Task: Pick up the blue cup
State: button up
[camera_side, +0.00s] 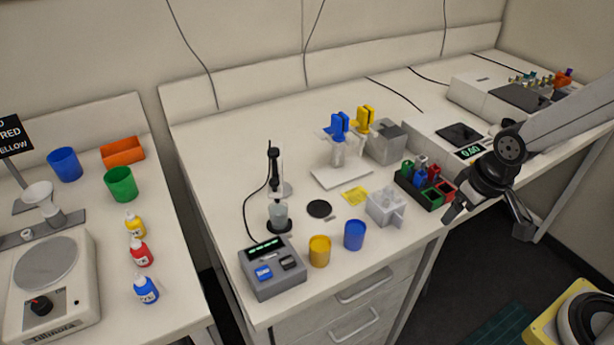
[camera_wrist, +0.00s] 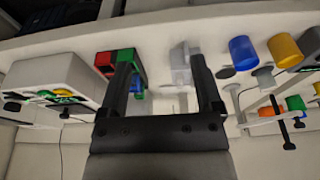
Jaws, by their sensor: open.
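A blue cup (camera_side: 354,235) stands upright near the front edge of the main bench, just right of a yellow cup (camera_side: 319,251). In the wrist view the blue cup (camera_wrist: 243,51) is right of my fingers, beside the yellow cup (camera_wrist: 284,48). A second blue cup (camera_side: 65,164) stands on the left table. My gripper (camera_side: 488,213) is open and empty, over the bench's front edge, well right of the near blue cup. Its two dark fingers (camera_wrist: 160,65) are spread apart in the wrist view, with nothing held.
A clear box (camera_side: 385,206) and a dark rack with red and green compartments (camera_side: 425,187) stand between the near blue cup and my gripper. A grey device with a display (camera_side: 272,268) is left of the yellow cup. The left table holds a green cup (camera_side: 120,184) and small bottles.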

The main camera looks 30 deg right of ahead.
jog(key=shift+w+v, duration=0.5)
jog(key=shift+v, duration=1.8)
jog(key=n+t+h, duration=0.7)
jog(key=n+t, duration=0.7)
jog(key=n, duration=1.7)
send_over(355, 237)
jog(key=v, duration=0.6)
jog(key=shift+n, duration=0.3)
notch_tip(355, 237, down, 13)
jog(key=shift+r, duration=0.1)
jog(key=shift+w, duration=0.1)
